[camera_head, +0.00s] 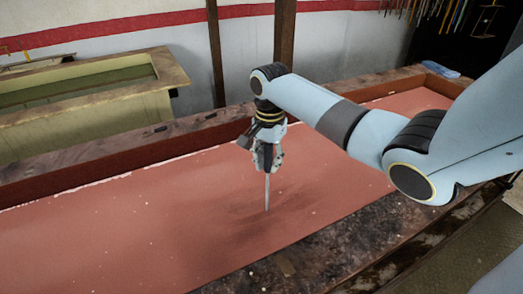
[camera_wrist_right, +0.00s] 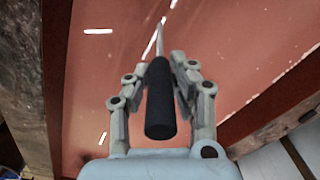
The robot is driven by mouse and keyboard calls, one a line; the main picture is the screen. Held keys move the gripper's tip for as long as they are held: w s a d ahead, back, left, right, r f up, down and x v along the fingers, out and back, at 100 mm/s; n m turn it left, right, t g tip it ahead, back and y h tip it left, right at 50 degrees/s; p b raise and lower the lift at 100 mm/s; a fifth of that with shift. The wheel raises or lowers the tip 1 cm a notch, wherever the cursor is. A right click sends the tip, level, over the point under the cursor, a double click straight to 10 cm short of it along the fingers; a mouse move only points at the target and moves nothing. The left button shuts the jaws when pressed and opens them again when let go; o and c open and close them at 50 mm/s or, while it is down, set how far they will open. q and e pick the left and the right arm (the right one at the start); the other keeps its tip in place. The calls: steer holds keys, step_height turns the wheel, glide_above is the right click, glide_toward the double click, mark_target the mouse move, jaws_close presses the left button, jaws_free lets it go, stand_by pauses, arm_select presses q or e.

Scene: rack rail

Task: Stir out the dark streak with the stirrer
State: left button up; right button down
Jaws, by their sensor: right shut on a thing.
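My right gripper (camera_head: 266,163) is shut on the stirrer (camera_head: 267,190), a thin pale rod with a black handle. The rod points down, nearly upright, and its lower end meets the red surface in the trough (camera_head: 120,225). In the right wrist view the black handle (camera_wrist_right: 160,105) sits between the fingers of the gripper (camera_wrist_right: 184,78), and the rod runs away towards the red surface. A faint dark streak (camera_head: 285,200) shows on the red around and to the right of the rod's tip. My left gripper is not in view.
The trough has dark, stained rims; the near rim (camera_head: 330,245) runs along the front right. A yellowish vat (camera_head: 90,105) stands at the back left. Wooden posts (camera_head: 284,35) rise behind the trough. A blue item (camera_head: 441,69) lies at the far right corner.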

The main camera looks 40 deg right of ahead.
steer(key=shift+d, duration=0.1)
steer(key=s+d, duration=0.3)
steer(key=d, duration=0.6)
steer(key=w+a, duration=0.3)
steer(key=a, duration=0.6)
steer(key=w+a, duration=0.3)
steer(key=a, duration=0.7)
steer(key=s+d, duration=0.1)
steer(key=d, duration=0.2)
steer(key=s+d, duration=0.1)
steer(key=d, duration=0.2)
steer(key=s+d, duration=0.1)
steer(key=d, duration=0.2)
steer(key=shift+d, duration=0.4)
